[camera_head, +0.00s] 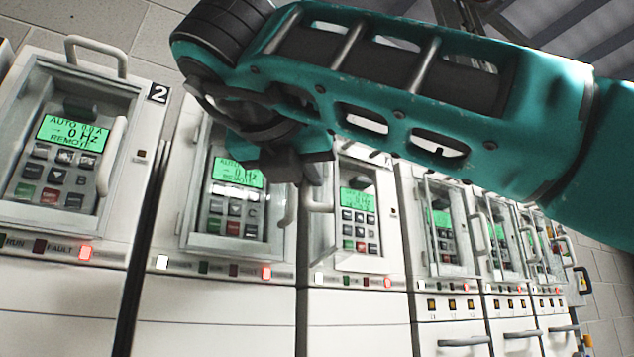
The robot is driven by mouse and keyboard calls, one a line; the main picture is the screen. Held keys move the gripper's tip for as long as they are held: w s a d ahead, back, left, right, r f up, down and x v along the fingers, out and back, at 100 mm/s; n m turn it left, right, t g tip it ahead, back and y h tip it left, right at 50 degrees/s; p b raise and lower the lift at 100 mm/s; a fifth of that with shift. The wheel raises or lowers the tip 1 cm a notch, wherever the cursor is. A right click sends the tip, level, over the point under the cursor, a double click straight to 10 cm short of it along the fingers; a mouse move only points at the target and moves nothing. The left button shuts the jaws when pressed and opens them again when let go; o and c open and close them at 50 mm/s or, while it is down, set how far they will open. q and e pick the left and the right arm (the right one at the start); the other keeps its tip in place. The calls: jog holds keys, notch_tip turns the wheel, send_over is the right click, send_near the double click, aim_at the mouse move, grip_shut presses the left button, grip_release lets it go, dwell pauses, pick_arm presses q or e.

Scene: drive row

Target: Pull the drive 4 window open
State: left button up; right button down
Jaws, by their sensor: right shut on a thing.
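The drive 4 cabinet (354,310) is the third from the left, judging by the number 2 on the first; its own number is hidden. Its green-lit keypad panel (357,222) shows plainly. The drive 4 window (318,236) appears swung out to the left of the panel, seen nearly edge-on. Its pale handle (319,192) is at the jaws of my right gripper (302,172), which is shut on it. My right arm comes in from the right and hides the cabinet's top. My left gripper is not in view.
The drive 2 window (70,140) and the drive 3 window (230,200) are closed on the left. The drive 3 handle (289,206) stands close to my right gripper. More cabinets with closed windows (447,230) run off to the right.

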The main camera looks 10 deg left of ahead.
jog(key=shift+d+r, duration=0.2)
jog(key=c, duration=1.3)
grip_release()
jog(key=shift+w+f, duration=0.1)
jog(key=shift+w, duration=0.1)
jog(key=shift+o, duration=0.6)
jog(key=shift+s+a, duration=0.1)
jog(key=shift+f, duration=0.15)
